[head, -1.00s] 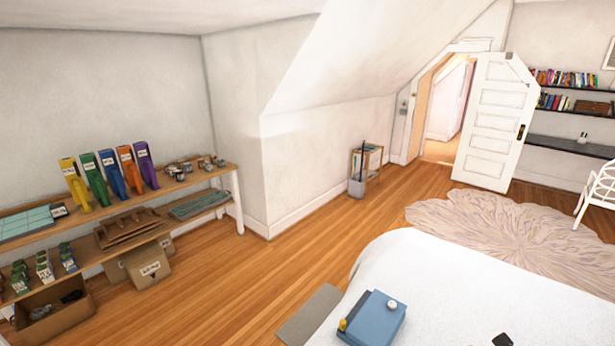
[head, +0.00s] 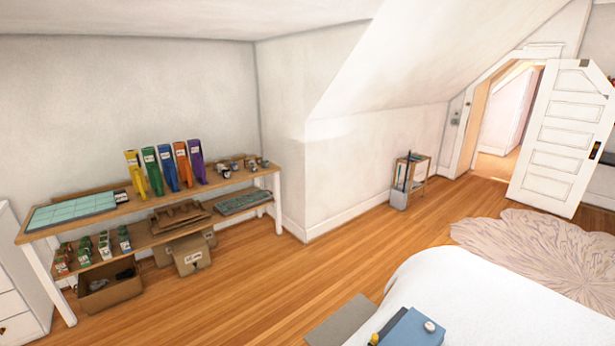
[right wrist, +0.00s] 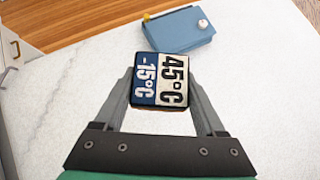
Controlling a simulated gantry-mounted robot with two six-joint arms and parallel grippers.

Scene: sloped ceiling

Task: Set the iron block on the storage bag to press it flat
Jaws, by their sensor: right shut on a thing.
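A flat blue slab-like thing (head: 410,330), perhaps the storage bag, lies on the white bed (head: 470,285) at the bottom of the head view, cut off by the edge. It carries a round white cap and a yellow knob. It also shows at the top of the right wrist view (right wrist: 178,34). My right gripper (right wrist: 162,82) is shut on a small dark-edged block (right wrist: 163,66) with a blue and a white face marked -15°C and 45°C. I cannot tell whether this is the iron block. The blue thing is beyond it, apart from it. My left gripper is not in view.
A wooden shelf table (head: 100,224) with coloured binders (head: 165,168) and boxes stands against the left wall. A grey mat (head: 340,322) lies beside the bed. The floor (head: 290,270) between is clear. A white door (head: 562,135) stands open at the right.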

